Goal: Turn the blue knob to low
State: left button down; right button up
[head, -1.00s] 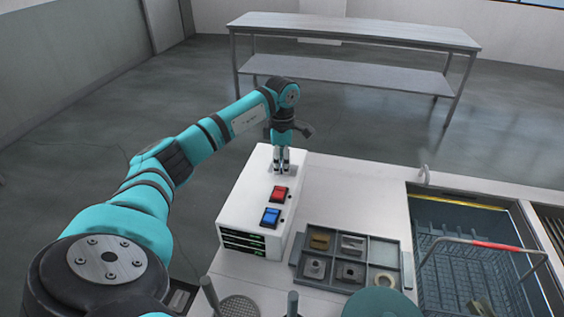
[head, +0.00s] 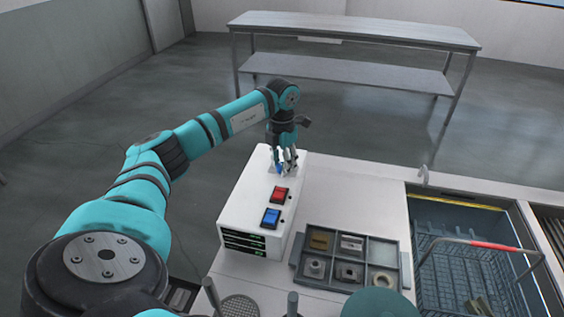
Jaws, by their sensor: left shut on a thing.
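The blue knob (head: 280,169) sits on the top of the white control box (head: 246,196), near its far end. It is small and mostly hidden by my gripper, so its setting cannot be read. My left gripper (head: 284,170) points down over the box and is shut on the blue knob. A red switch (head: 280,194) and a blue switch (head: 271,217) lie in a row on the box top, nearer to me than the knob. My right gripper is not in view.
A grey divided tray (head: 296,257) with several metal parts stands right of the box on the white bench (head: 350,196). Further right is a tank with a wire basket (head: 430,272) and red-gripped handle. An empty metal table (head: 350,30) stands at the back.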

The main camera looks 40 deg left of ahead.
pick_arm(q)
jog(key=shift+n, duration=0.9)
jog(key=c, duration=0.9)
grip_release()
jog(key=shift+c, duration=0.2)
notch_tip(320, 180, up, 12)
